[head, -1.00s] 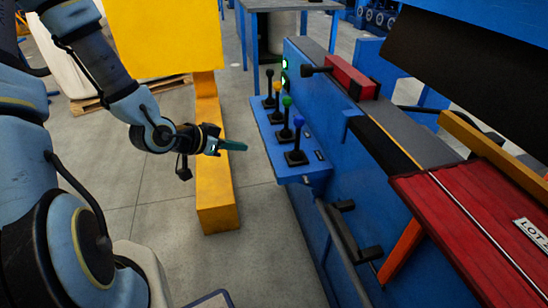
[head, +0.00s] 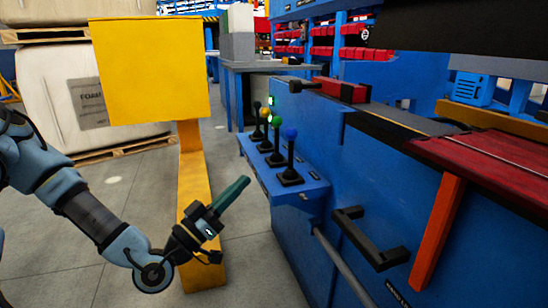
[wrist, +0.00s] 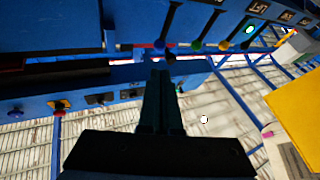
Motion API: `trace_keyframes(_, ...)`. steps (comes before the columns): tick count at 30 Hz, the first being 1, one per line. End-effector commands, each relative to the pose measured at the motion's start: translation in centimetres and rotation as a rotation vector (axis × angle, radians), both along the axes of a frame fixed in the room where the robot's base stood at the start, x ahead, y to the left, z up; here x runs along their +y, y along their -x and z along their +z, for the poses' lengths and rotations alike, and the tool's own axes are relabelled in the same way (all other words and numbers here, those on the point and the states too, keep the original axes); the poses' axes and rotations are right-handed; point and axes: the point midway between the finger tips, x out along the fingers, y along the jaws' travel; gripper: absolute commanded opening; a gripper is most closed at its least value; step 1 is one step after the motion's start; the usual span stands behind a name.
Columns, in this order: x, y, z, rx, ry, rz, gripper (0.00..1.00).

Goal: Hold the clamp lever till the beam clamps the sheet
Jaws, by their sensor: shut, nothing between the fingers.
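Levers with black, yellow, green and blue knobs stand in a row on a blue shelf (head: 313,187) on the machine's side. The blue-knobbed lever (head: 290,155) is nearest; the green-knobbed lever (head: 276,140) is behind it. I cannot tell which is the clamp lever. My gripper (head: 243,184) has its green fingers shut and empty, left of the shelf and apart from the levers. In the wrist view the fingers (wrist: 160,78) point toward the lever row, with the blue knob (wrist: 160,43) just past the tips. A red sheet (head: 485,149) lies on the machine at right, below a dark beam (head: 450,35).
A yellow post with a panel (head: 150,70) stands behind my arm. A black handle (head: 370,245) and an orange bar (head: 437,235) stick out from the machine's blue side. A red block with a black knob (head: 340,91) sits above the levers. Grey floor is open at lower left.

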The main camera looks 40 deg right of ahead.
Motion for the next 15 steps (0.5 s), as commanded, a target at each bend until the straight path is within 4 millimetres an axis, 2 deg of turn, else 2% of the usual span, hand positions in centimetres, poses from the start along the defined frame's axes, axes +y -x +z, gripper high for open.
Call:
trace_keyframes(10, -0.1, 0.0, 0.1, 0.000, 0.000, -0.001, 0.00)
trace_keyframes(15, -1.5, -0.1, 0.7, -0.003, -0.001, -0.002, 0.00)
